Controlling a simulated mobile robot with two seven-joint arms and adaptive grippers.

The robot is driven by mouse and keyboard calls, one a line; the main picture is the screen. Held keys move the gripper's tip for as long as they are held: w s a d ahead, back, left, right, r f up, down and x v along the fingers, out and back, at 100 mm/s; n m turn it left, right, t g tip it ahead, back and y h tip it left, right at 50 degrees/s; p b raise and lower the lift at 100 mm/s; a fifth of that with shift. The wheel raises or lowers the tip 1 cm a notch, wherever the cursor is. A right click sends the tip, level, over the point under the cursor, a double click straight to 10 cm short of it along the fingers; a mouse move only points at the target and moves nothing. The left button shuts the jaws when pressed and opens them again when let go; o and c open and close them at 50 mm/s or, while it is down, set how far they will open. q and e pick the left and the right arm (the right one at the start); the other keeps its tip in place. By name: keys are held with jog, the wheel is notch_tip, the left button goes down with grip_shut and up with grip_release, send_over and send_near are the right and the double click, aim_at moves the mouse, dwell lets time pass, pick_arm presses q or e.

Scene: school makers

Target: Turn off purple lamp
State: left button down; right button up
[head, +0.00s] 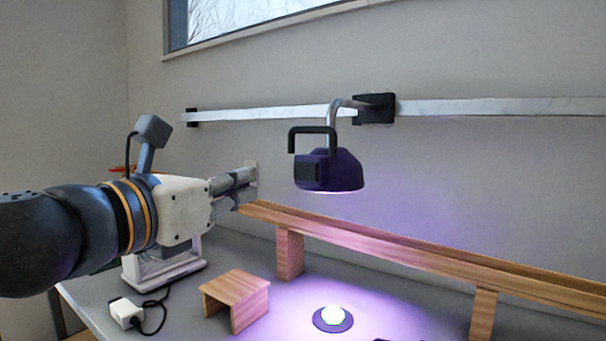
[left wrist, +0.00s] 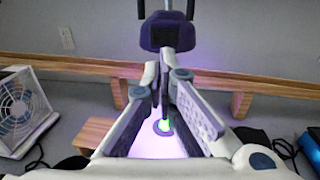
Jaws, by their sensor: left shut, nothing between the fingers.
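The purple lamp (head: 345,168) hangs from a bent metal arm on the wall rail. It has a black handle and a dark square panel (head: 307,173) on its left side. Its underside glows and throws purple light on the table. My left gripper (head: 248,178) is left of the lamp, shut and empty, with its fingers pointing right and a visible gap to the lamp in the head view. In the left wrist view, the lamp (left wrist: 182,33) is beyond the fingertips of my gripper (left wrist: 165,72), its dark panel facing the camera. My right gripper is not in view.
A long wooden shelf (head: 400,250) runs along the wall below the lamp. A small wooden stand (head: 236,290) and a glowing green disc on a purple base (head: 333,317) sit on the table. A white fan (left wrist: 22,112) stands left; a blue object (left wrist: 312,147) is right.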

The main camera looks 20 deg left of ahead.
aim_at(298, 170)
pick_arm(q)
jog(key=shift+s, duration=0.15)
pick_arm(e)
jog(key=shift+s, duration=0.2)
pick_arm(q)
jog(key=shift+f, duration=0.1)
